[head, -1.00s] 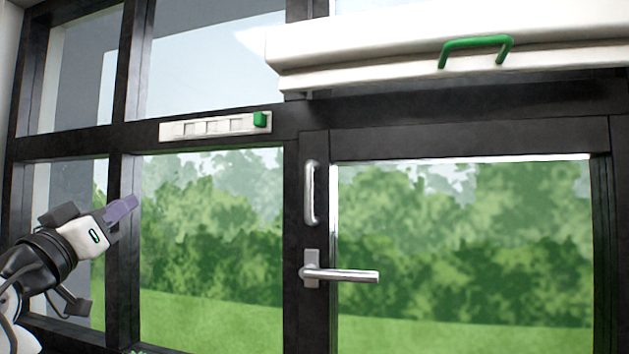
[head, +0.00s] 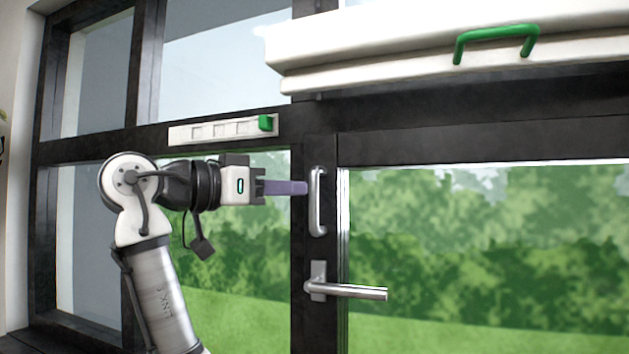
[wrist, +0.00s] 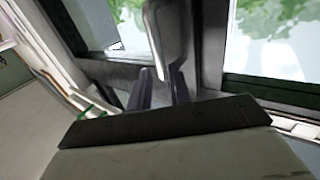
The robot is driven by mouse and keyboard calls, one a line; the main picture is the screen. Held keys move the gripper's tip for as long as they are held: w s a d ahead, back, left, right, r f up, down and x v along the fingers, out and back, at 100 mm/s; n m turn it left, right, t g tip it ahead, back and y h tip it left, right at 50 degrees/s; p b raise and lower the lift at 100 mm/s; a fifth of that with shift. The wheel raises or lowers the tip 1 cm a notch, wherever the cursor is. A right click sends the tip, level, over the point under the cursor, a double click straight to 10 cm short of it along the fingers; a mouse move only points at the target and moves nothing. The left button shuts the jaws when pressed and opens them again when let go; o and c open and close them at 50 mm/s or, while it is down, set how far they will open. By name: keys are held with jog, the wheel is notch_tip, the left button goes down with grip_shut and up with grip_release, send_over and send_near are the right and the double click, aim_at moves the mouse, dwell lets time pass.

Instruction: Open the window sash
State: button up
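The window sash (head: 480,147) is a dark frame around a large pane at the right, and it looks closed. A silver lever handle (head: 350,291) on its left side points right, level. Above the lever is an upright silver pull bar (head: 317,202). My gripper (head: 304,188) points right, with its purple-grey fingertips at the upper part of the pull bar. In the wrist view, the two fingers (wrist: 160,80) stand apart, with a grey bar (wrist: 167,30), seemingly the pull bar, between or just beyond them. I cannot tell whether they touch it.
A white box-like cover with a green handle (head: 497,40) juts out above the sash. A white strip with a green knob (head: 265,123) is fixed on the frame above my gripper. Fixed panes (head: 230,50) lie to the left.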

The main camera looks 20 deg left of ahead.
aim_at(313, 222)
jog(key=shift+p+x, duration=0.65)
jog(key=shift+x, duration=2.05)
grip_shut()
